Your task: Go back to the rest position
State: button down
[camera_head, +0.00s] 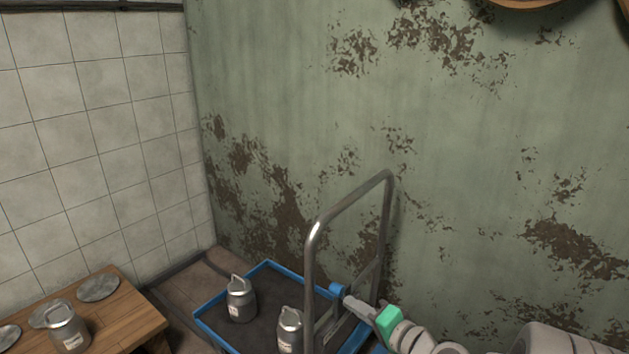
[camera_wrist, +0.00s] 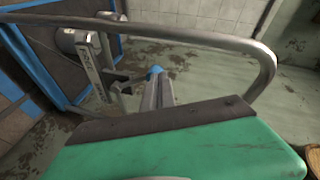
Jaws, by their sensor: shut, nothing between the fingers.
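My gripper (camera_head: 347,295) is at the lower middle of the head view, close to the metal handle of the trolley. Its green housing shows behind the fingers. In the wrist view the gripper (camera_wrist: 156,78) has its fingers together, with nothing seen between them. The handle bar (camera_wrist: 180,32) crosses in front of it there; I cannot tell whether they touch.
A trolley with a blue rim (camera_head: 215,307) carries two metal milk cans (camera_head: 241,300) (camera_head: 290,331). A wooden bench (camera_head: 135,318) at the left holds another can (camera_head: 66,328) and round metal plates (camera_head: 98,288). A peeling green wall (camera_head: 290,100) stands behind.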

jog(key=s+a+r+n+g+h+p, duration=0.1)
jog(key=s+a+r+n+g+p, duration=0.35)
jog(key=r+p, duration=0.35)
jog(key=s+d+r+n+g+h+p, duration=0.1)
jog(key=s+d+r+g+h+p, duration=0.1)
jog(key=s+r+p, duration=0.4)
jog(key=s+d+r+n+g+h+p, duration=0.2)
jog(key=s+d+r+g+h+p, duration=0.1)
jog(key=r+p, duration=0.5)
jog(key=s+d+r+h, duration=0.1)
jog(key=s+r+h, duration=0.1)
jog(key=s+r, duration=0.1)
jog(key=shift+s+d+p, duration=0.2)
jog(key=shift+s+p, duration=0.15)
